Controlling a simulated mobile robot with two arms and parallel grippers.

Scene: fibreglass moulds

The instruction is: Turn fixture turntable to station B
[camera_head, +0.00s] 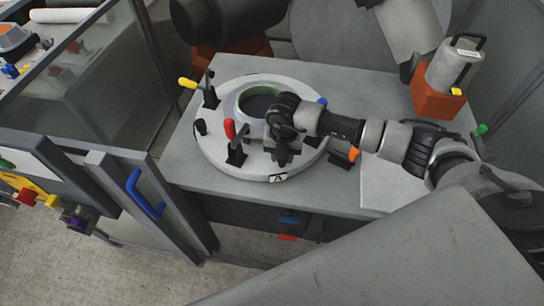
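The fixture turntable (215,152) is a round pale disc on a grey table. A small plate marked "A" (278,178) is at its front edge. A ring-shaped mould with a green rim (247,100) sits on the disc. Clamps with yellow (187,83), red (230,129) and blue handles stand around it. My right arm reaches in from the right. Its gripper (284,157) points down over the front of the disc, beside the red-handled clamp. The fingers are dark and small, so contact and opening are unclear. My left gripper is not in view.
An orange lever (354,154) is at the table's right of the disc. A grey canister on an orange block (437,103) stands at the back right. A glass-sided enclosure with a blue handle (145,194) is at left. Dark machinery (220,18) hangs behind the table.

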